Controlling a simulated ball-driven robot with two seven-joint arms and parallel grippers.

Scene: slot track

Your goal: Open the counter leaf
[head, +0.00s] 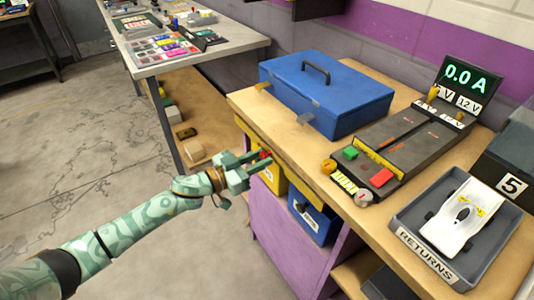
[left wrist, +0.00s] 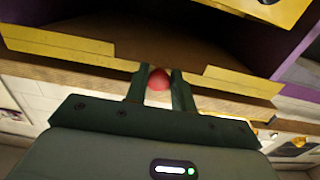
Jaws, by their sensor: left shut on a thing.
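My left gripper (head: 247,170) is at the front edge of the wooden counter (head: 245,98), on the side facing the gap to the grey table. Its fingers are shut on a red round knob (left wrist: 159,79), which shows between them in the left wrist view. A yellow edge strip (left wrist: 60,45) runs to both sides of the knob there, with a dark brown surface behind it. I cannot tell where the leaf's own outline lies. My right gripper is out of view.
Concrete floor (head: 90,150) is open at left.

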